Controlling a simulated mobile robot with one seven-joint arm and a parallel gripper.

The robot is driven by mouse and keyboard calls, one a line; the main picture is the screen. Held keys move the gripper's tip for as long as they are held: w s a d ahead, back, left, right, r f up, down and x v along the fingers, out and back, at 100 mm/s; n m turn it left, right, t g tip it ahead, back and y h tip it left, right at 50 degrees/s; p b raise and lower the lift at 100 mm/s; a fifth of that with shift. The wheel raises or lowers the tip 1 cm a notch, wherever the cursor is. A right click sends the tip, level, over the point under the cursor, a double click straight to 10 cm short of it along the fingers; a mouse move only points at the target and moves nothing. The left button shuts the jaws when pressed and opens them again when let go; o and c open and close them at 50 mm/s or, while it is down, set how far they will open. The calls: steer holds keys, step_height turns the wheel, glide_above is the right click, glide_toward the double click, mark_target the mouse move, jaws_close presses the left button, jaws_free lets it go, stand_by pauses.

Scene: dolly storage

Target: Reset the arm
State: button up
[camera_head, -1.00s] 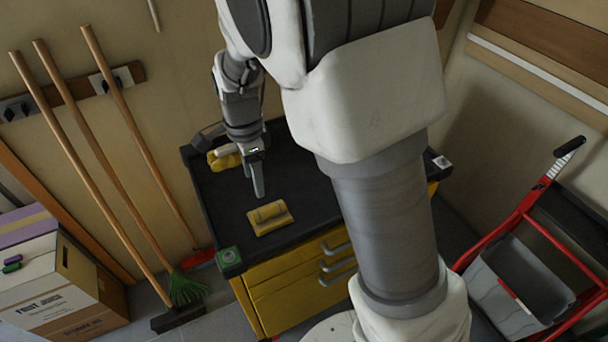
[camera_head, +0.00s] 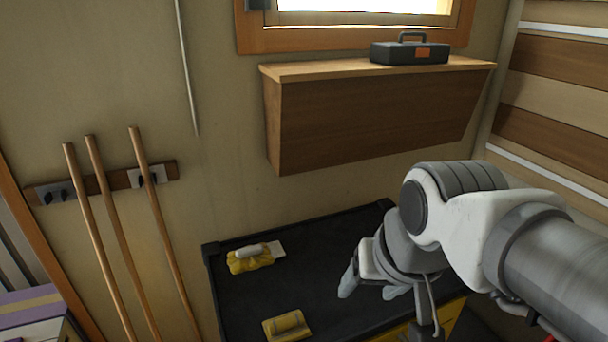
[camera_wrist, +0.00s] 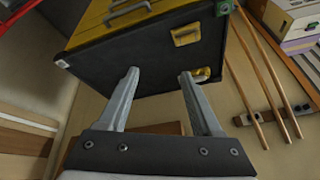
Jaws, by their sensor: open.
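My gripper (camera_head: 368,289) is open and empty in the head view, in front of the black-topped yellow cabinet (camera_head: 345,240). My arm is bent at the right of the picture. In the wrist view both fingers of my gripper (camera_wrist: 159,73) stand wide apart with nothing between them. The cabinet (camera_wrist: 150,50) shows beyond them, upside down, with its yellow drawer front at the top.
A yellow block (camera_head: 286,326) and a yellow bundle (camera_head: 250,262) with a white piece lie on the cabinet top. A wooden wall shelf (camera_head: 370,115) holding a dark toolbox (camera_head: 409,52) juts out above. Long wooden handles (camera_head: 108,240) lean at the left.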

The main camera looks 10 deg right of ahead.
steer(key=shift+s+d+r+n+t+h, duration=0.15)
steer(key=shift+s+d+n, duration=0.2)
steer(key=shift+s, duration=0.2)
steer(key=shift+s+d+f+n+t+h, duration=0.1)
steer(key=shift+s+d+n+t+h, duration=0.1)
steer(key=shift+s+n, duration=0.3)
stand_by(0.6)
